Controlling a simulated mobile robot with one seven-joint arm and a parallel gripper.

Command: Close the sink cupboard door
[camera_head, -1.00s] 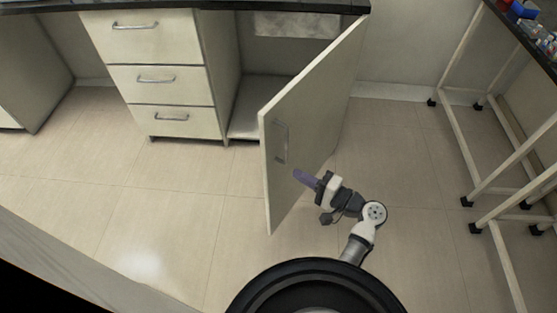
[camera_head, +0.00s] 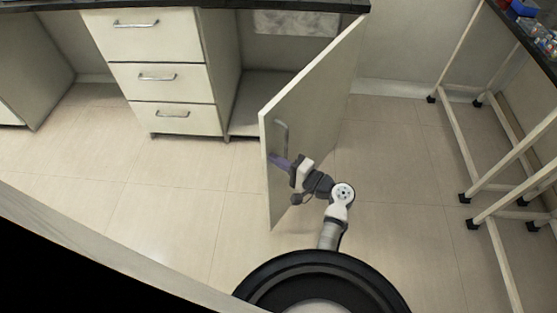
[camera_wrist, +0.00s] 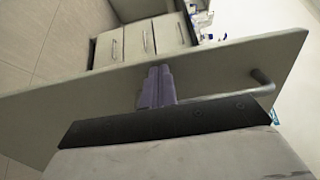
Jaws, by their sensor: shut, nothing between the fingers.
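The sink cupboard door (camera_head: 318,98) stands wide open, swung out from the cabinet with its hinge side at the right. Its handle (camera_head: 282,138) is on the outer face near the free edge; it also shows in the wrist view (camera_wrist: 262,84). My gripper (camera_head: 272,160) is shut and empty, its purple fingers at the outer face of the door near the free edge, just below the handle. In the wrist view the fingertips (camera_wrist: 158,70) overlap the door panel (camera_wrist: 215,66); I cannot tell whether they touch it. The open cupboard interior (camera_head: 262,92) shows behind the door.
A drawer unit (camera_head: 160,50) with three handled drawers stands left of the opening. A white-framed table (camera_head: 470,170) with items on top stands at the right. A pale ledge (camera_head: 120,255) runs along the lower left. The tiled floor (camera_head: 180,180) before the cupboard is clear.

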